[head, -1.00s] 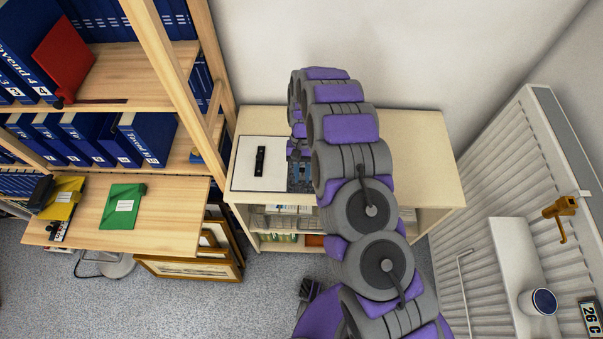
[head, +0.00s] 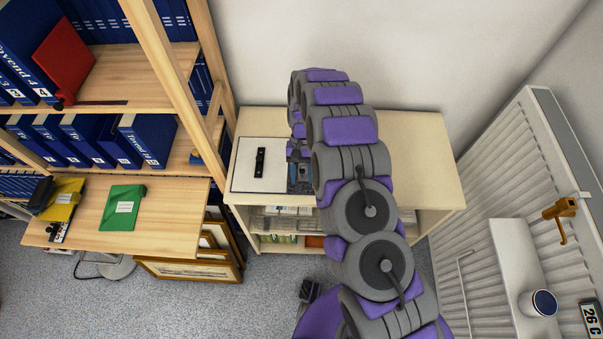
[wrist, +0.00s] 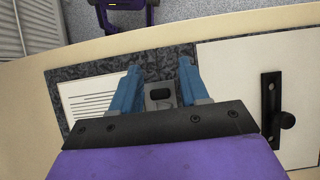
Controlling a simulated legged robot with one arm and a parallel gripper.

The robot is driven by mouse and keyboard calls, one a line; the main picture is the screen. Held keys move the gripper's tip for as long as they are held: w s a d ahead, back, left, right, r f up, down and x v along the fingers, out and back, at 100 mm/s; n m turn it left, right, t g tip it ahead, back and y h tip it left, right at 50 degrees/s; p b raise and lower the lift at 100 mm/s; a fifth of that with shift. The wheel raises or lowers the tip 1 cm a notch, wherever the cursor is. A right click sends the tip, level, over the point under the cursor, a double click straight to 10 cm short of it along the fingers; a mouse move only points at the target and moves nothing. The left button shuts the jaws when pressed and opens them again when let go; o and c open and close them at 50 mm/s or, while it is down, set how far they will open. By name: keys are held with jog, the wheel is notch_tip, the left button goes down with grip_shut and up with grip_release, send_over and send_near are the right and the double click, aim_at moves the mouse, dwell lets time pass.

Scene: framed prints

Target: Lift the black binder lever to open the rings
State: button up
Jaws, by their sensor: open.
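In the wrist view, my gripper (wrist: 159,70) has its two blue fingers spread apart with nothing held between them. Below them lies a dark marbled binder surface (wrist: 95,83) with a lined white label (wrist: 92,104) at left. A grey metal plate with a dark slot (wrist: 160,95) shows between the fingers; I cannot tell whether they touch it. To the right, a white panel (wrist: 228,62) carries a black lever (wrist: 270,106) with a round knob. In the head view, the black lever (head: 260,162) is on the white panel (head: 241,180); my arm partly hides the dark part beside it.
The binder lies on a pale cabinet (head: 425,145) against the wall, with free top at right. A wooden shelf post (head: 165,60) stands to its left. A white radiator (head: 500,170) is at right. Framed prints (head: 195,268) lean on the floor at left.

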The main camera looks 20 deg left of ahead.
jog(key=p+v, duration=0.2)
jog(key=v, duration=1.5)
jog(key=shift+w+p, duration=0.2)
jog(key=shift+p, duration=0.1)
jog(key=shift+a, duration=0.1)
